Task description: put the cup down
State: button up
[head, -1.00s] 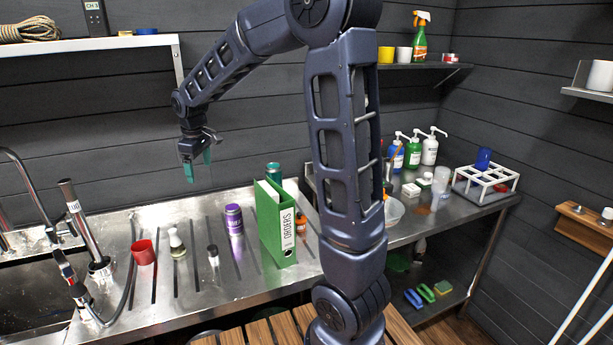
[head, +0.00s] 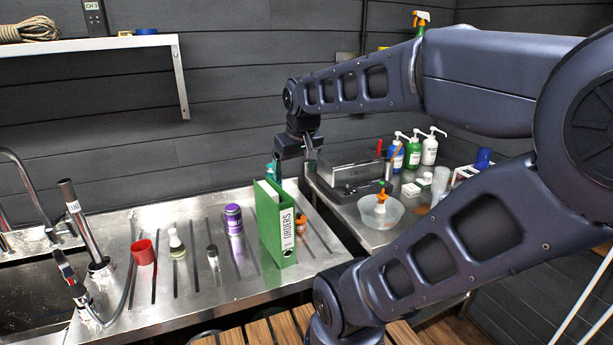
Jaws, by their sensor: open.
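My gripper (head: 295,160) hangs at the end of the arm above the back of the steel drainboard, just behind and above the green binder. It is open and I see nothing held in it; its fingertips are partly lost against the things behind. A red cup (head: 144,253) stands on the drainboard beside the sink, well to the left of my gripper. A blue cup (head: 483,156) sits at the white rack on the right bench, partly hidden by my arm. I cannot tell which cup the task means.
A green binder (head: 272,232) stands on the drainboard (head: 205,280), with a teal can (head: 271,172) behind it. A purple can (head: 233,219) and small bottles stand to its left. A grey box (head: 350,170) and a clear bowl (head: 381,211) are on the right bench.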

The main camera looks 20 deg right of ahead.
jog(key=shift+m, duration=0.7)
jog(key=shift+s+d+f, duration=0.2)
jog(key=shift+s+d, duration=0.1)
jog(key=shift+s, duration=0.3)
jog(key=shift+s+d+f, duration=0.2)
jog(key=shift+s+d, duration=0.05)
jog(key=shift+s, duration=0.4)
jog(key=shift+s+d+f, duration=0.2)
jog(key=shift+s+d, duration=0.1)
jog(key=shift+s, duration=0.3)
